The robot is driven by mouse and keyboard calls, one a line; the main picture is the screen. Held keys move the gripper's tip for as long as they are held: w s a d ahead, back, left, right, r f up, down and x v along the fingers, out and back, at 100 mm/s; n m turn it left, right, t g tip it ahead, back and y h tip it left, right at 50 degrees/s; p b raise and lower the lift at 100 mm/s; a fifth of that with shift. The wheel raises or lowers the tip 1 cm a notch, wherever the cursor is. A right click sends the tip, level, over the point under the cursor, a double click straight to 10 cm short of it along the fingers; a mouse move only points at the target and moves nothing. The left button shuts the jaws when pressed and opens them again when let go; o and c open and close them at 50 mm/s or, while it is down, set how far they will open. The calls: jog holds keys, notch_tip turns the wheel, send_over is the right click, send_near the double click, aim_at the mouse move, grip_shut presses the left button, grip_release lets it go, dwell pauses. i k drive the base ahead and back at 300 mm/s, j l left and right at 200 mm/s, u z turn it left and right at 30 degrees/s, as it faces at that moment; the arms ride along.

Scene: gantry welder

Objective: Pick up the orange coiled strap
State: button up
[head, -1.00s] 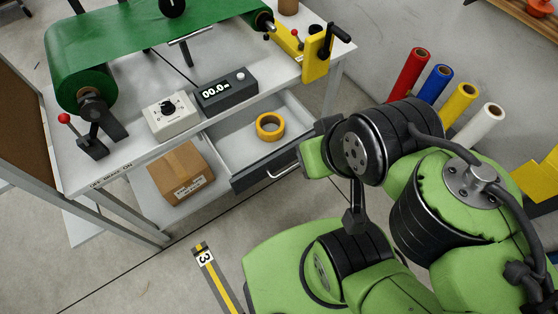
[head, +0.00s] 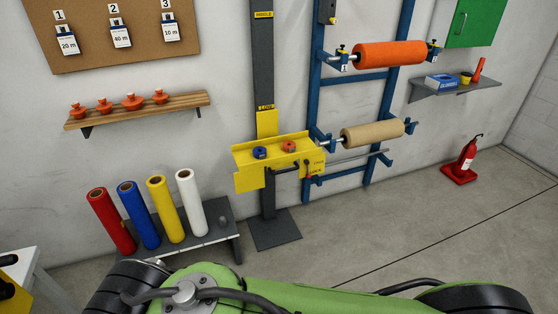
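Two small coils rest on a yellow tray (head: 246,179) on the upright post in the head view. The right coil (head: 289,146) is orange-red and looks like the orange coiled strap; the left coil (head: 260,153) is dark blue. They lie a short way apart. My gripper is not in the frame. Only green and black links of my arm show along the bottom edge.
Red (head: 110,222), blue (head: 138,215), yellow (head: 166,210) and white (head: 191,204) rolls stand on a low bench (head: 222,246). A blue rack (head: 314,95) holds an orange roll (head: 389,55) and a tan roll (head: 373,133). A fire extinguisher (head: 467,155) stands right.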

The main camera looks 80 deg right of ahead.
aim_at(287, 145)
jog(key=z, duration=2.85)
jog(key=i+l+u, duration=0.25)
jog(key=i+u, duration=0.2)
jog(key=i, duration=0.15)
jog(key=i+l+u, duration=0.9)
jog(key=l, duration=0.2)
jog(key=i+j, duration=0.05)
